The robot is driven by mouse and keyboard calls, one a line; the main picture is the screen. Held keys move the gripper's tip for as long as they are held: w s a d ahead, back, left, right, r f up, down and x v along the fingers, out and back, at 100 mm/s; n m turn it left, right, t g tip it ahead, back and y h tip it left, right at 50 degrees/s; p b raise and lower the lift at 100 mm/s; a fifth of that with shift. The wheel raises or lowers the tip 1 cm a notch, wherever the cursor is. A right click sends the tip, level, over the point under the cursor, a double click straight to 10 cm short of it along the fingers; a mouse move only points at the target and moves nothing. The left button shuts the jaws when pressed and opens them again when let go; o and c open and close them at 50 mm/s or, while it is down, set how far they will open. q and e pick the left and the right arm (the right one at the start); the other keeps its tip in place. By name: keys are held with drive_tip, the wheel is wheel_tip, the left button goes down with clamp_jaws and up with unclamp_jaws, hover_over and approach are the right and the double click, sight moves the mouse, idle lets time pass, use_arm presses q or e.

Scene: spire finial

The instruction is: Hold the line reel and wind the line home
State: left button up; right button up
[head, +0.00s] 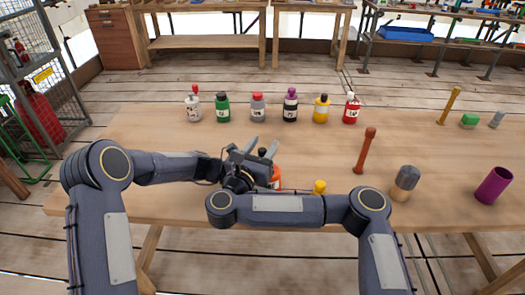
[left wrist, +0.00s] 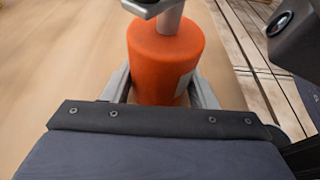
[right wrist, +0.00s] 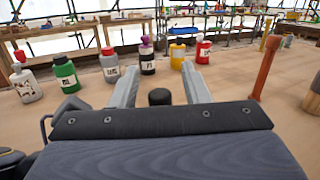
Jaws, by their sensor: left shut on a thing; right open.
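The orange line reel (head: 275,178) stands on the table, partly hidden behind my arms in the head view. In the left wrist view the reel (left wrist: 166,55) sits between the fingers of my left gripper (left wrist: 161,90), which is shut on its body. A grey crank part (left wrist: 170,20) rises from its top. My right gripper (head: 261,147) is open above the reel. In the right wrist view a black knob (right wrist: 159,97) shows between its spread fingers, seemingly untouched. The line itself cannot be made out.
Several labelled bottles stand in a row behind, among them a green one (head: 222,109) and a red one (head: 351,109). A brown peg (head: 366,150), a grey-and-wood piece (head: 405,183) and a purple cup (head: 494,186) stand to the right. A yellow item (head: 319,187) shows behind my right arm.

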sight(263, 150)
wheel_tip(263, 150, up, 8)
drive_tip(key=shift+r, duration=0.15)
idle(0.3)
